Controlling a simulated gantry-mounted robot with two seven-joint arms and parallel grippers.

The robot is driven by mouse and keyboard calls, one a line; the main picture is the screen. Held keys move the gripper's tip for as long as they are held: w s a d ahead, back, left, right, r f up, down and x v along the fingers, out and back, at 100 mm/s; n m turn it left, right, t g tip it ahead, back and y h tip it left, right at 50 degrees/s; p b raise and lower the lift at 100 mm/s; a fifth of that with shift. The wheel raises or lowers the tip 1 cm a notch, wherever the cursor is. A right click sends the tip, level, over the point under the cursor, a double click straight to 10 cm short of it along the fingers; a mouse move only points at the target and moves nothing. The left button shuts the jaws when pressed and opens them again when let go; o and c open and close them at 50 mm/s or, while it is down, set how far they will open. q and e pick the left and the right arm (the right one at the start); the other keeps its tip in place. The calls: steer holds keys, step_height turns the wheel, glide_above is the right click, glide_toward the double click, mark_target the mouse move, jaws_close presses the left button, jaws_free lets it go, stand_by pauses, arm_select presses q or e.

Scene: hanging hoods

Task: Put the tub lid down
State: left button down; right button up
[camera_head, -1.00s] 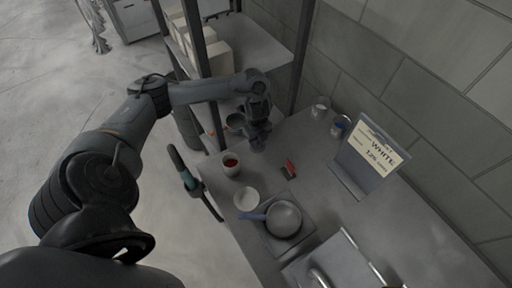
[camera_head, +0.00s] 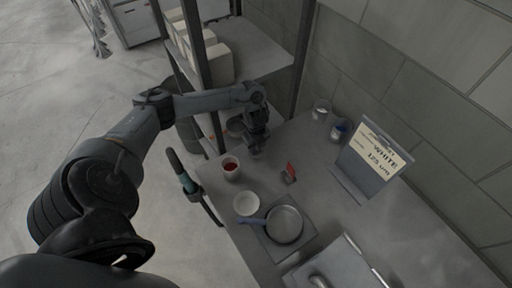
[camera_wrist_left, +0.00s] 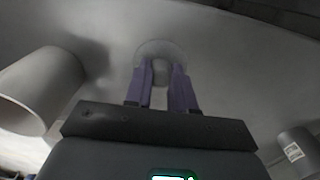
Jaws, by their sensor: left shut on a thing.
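My left gripper (camera_head: 257,152) is low over the back left part of the bench, behind the white tub with red contents (camera_head: 231,168). In the left wrist view its two purple fingers (camera_wrist_left: 162,85) are shut on the small knob of a pale round lid (camera_wrist_left: 149,47). The lid is at the fingertips, close to the grey bench top; I cannot tell whether it touches. In the head view the gripper mostly hides the lid.
A white dish (camera_head: 245,203) and a pan (camera_head: 285,224) are at the front. A small red-topped item (camera_head: 290,173) lies right of the gripper. Two jars (camera_head: 320,113) and a sign on a stand (camera_head: 374,160) are by the wall. A shelf rack (camera_head: 245,55) stands behind.

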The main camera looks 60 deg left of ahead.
mark_target(257, 149)
arm_select(q)
steer(key=shift+f, duration=0.15)
steer(key=c, duration=1)
jaws_free()
steer(key=shift+o, duration=0.2)
step_height(257, 149, up, 12)
steer(key=p, duration=0.4)
steer(key=shift+p, duration=0.4)
steer(key=shift+d, duration=0.15)
